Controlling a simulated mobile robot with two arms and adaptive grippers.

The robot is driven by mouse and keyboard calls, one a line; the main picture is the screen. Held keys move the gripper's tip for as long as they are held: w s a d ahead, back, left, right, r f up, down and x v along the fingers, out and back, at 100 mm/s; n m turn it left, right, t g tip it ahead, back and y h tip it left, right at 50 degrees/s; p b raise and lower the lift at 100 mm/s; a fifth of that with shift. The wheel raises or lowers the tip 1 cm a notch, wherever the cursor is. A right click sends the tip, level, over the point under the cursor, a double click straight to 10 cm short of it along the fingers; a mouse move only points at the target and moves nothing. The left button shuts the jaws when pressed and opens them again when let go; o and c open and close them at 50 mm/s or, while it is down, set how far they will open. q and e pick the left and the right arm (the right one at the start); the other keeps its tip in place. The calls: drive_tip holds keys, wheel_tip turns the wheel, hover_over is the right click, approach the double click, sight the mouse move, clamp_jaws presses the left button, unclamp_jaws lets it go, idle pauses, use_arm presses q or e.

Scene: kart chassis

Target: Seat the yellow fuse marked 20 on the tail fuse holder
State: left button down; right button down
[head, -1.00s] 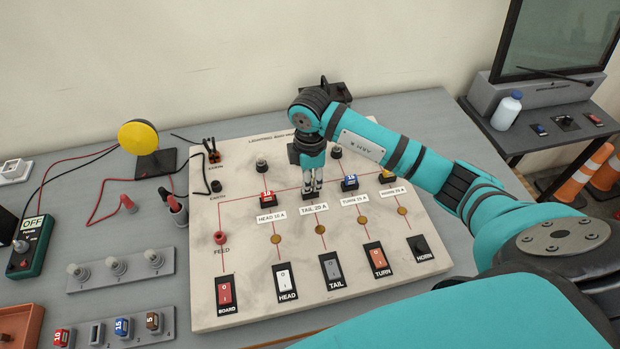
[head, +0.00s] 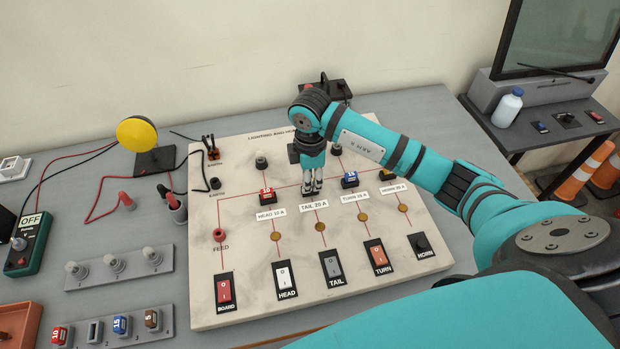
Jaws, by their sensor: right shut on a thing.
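My right gripper (head: 312,189) points down over the tail fuse holder, just above the TAIL 20 A label (head: 314,205) on the pale board. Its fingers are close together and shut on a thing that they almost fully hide. No yellow fuse marked 20 shows clearly anywhere. The tail holder is mostly covered by the fingertips, and I cannot tell whether the held thing is seated in it. My left gripper is not in view.
A red fuse (head: 266,194) and a blue fuse (head: 350,180) sit in neighbouring holders. Rocker switches line the board's (head: 205,311) front. A fuse rack (head: 168,321) at lower left has an empty slot 2. A yellow-faced lamp (head: 137,133) stands at left.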

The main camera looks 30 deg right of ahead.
drive_tip(key=shift+f, duration=0.3)
drive_tip(key=c, duration=1.2)
unclamp_jaws()
drive_tip(key=shift+r, duration=0.1)
wheel_tip(320, 180, up, 12)
drive_tip(key=shift+s+f, duration=0.1)
drive_tip(key=shift+f, duration=0.1)
